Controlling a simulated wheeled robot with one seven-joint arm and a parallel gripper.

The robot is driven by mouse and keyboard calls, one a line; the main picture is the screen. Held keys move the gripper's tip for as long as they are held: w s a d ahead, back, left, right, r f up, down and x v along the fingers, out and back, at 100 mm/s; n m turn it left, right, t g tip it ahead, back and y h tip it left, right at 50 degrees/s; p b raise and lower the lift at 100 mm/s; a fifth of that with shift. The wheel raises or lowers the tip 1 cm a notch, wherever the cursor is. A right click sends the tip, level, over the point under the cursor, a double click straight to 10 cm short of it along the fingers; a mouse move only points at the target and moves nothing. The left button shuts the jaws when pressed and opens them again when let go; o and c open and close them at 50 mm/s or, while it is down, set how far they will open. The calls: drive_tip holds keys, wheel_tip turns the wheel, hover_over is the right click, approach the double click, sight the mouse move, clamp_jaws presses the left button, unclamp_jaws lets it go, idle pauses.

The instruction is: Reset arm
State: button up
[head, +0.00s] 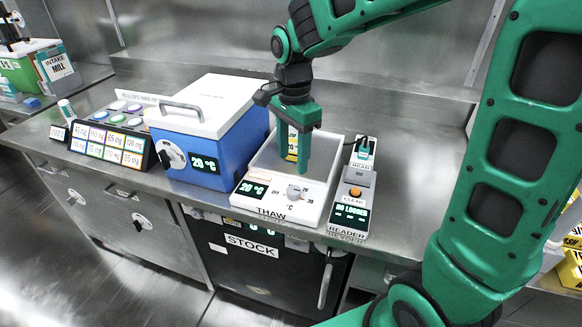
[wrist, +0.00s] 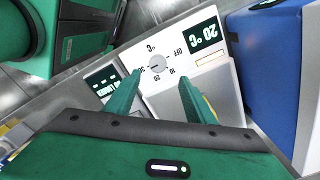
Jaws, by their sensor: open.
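My green arm reaches down over the counter from the top of the head view. My gripper (head: 293,166) points down with its two fingers apart, over the white THAW unit (head: 262,207). In the wrist view, the open fingers (wrist: 160,82) have nothing visible clamped between them. The THAW unit's dial (wrist: 157,64) and its 20 °C display (wrist: 206,32) lie beyond the fingertips. A yellow labelled item (head: 292,141) shows by the fingers at the THAW unit, partly hidden; I cannot tell whether a finger touches it.
A blue box with a white lid (head: 206,110) stands left of the THAW unit. The READER (head: 352,195), showing NO LOGGER, stands close on its right. Metal counter right of the READER (head: 405,180) is clear.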

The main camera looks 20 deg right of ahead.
drive_tip(key=shift+r, duration=0.45)
drive_tip(key=s+d+r+n, duration=0.1)
drive_tip(key=s+d+n, duration=0.3)
drive_tip(key=s+d, duration=0.85)
drive_tip(key=s+d+f+n, duration=0.2)
drive_tip(key=s+d+n, duration=0.2)
drive_tip(key=s+d, duration=0.3)
drive_tip(key=s, duration=0.4)
drive_tip(key=shift+s+d+f, duration=0.15)
drive_tip(key=shift+s+d, duration=0.05)
drive_tip(key=shift+s, duration=0.15)
drive_tip(key=shift+w+f, duration=0.25)
drive_tip(key=shift+w, duration=0.4)
